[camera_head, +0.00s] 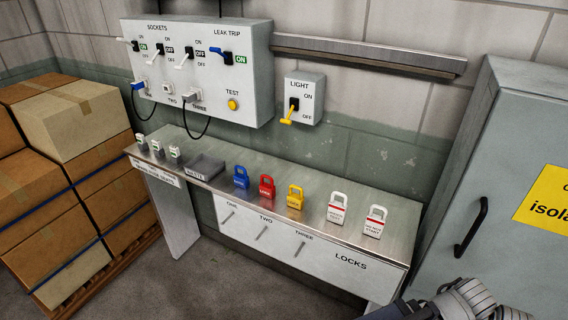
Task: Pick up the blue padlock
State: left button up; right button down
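The blue padlock (241,178) stands upright on the metal bench, left of a red padlock (266,186) and a yellow padlock (295,197). Nothing touches the blue padlock, and it is fully in sight. Part of an arm of mine shows at the bottom right corner, far from the padlock; its fingertips are not clearly seen. My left gripper is not in view.
The bench (325,220) also bears a grey tray (204,167), small tags at its left end, and two white-and-red tags (337,208). A switch panel (198,70) hangs above. Boxes (75,120) stand left; a grey cabinet (505,130) stands right.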

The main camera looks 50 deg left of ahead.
aim_at(240, 180)
jog(key=u, duration=2.1)
